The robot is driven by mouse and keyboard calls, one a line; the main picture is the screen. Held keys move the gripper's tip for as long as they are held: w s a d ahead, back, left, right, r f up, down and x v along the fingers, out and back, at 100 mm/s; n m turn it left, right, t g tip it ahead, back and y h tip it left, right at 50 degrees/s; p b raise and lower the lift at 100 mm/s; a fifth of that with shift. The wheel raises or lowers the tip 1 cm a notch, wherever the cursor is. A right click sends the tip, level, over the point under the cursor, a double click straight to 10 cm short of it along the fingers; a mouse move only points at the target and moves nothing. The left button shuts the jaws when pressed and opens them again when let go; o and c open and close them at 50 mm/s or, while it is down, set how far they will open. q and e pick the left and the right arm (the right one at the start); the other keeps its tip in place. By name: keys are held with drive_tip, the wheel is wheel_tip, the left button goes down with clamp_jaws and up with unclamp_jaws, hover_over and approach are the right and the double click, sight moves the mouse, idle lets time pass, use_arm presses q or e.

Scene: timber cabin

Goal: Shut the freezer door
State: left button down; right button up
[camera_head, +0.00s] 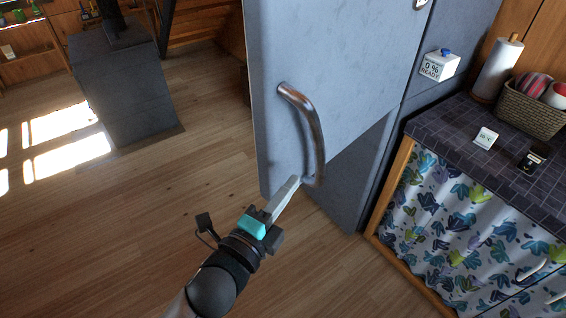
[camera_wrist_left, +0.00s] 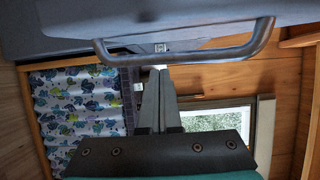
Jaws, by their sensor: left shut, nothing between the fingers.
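The freezer door (camera_head: 350,60) is a large blue-grey panel in the upper middle of the head view. It seems to stand out from the blue-grey cabinet (camera_head: 428,95) at its right; how wide it is open is unclear. Its curved metal handle (camera_head: 316,130) also crosses the top of the left wrist view (camera_wrist_left: 200,55). My left gripper (camera_head: 296,181) is shut and empty, its fingertips at the lower end of the handle. In the left wrist view the fingers (camera_wrist_left: 160,75) point at the handle; contact is unclear. My right gripper is out of view.
A tiled counter (camera_head: 450,125) with a leaf-patterned curtain (camera_head: 450,225) stands at the right, bearing a basket (camera_head: 530,108) and a paper roll (camera_head: 498,68). A dark stove (camera_head: 125,85) stands at the back left. The wooden floor (camera_head: 130,230) is clear at left.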

sight(282, 165)
use_arm(q)
drive_tip(key=shift+w+a+p, duration=0.15)
drive_tip(key=shift+w, duration=0.85)
drive_tip(key=shift+w+a+p, duration=0.1)
drive_tip(key=shift+w+a, duration=0.1)
drive_tip(key=shift+w, duration=0.8)
drive_tip(key=shift+w+a+p, duration=0.15)
drive_tip(key=shift+w, duration=0.85)
drive_tip(key=shift+w+a, duration=0.1)
